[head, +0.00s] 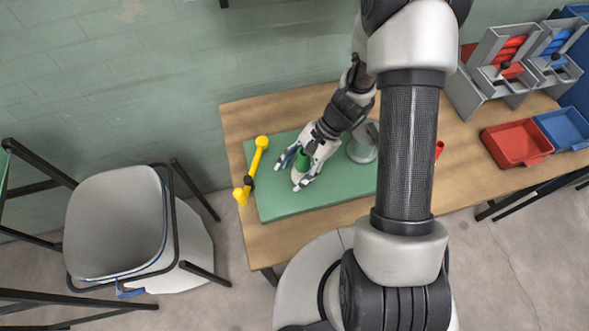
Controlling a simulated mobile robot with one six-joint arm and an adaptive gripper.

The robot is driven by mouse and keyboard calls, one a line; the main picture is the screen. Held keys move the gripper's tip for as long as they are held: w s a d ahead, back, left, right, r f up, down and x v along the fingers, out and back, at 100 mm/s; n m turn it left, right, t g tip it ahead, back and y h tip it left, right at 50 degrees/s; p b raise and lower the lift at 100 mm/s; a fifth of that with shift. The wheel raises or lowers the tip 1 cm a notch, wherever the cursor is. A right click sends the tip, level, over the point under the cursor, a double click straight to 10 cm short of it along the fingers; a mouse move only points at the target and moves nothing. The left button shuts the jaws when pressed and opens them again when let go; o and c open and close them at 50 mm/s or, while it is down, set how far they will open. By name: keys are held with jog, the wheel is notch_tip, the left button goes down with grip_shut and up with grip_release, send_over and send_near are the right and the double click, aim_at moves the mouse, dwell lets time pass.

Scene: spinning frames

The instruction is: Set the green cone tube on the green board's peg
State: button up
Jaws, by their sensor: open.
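My gripper (289,176) is over the left half of the green board (330,195), its fingers spread open and pointing to the lower left. A darker green piece, seemingly the green cone tube (303,160), shows between the fingers near the palm. The hand covers part of it, so I cannot tell whether it is upright, on a peg or touching the fingers. No peg can be made out on the board. My own arm hides the board's right end.
A yellow piece (258,158) stands along the board's left edge. A grey round object (363,147) is right of my gripper. Red (517,143) and blue bins (563,128) and grey racks (492,82) are at right.

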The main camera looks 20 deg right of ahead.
jog(key=shift+w+d+r, duration=0.1)
jog(key=shift+d+r, duration=0.2)
jog(key=shift+r, duration=0.05)
jog(key=v, duration=1.1)
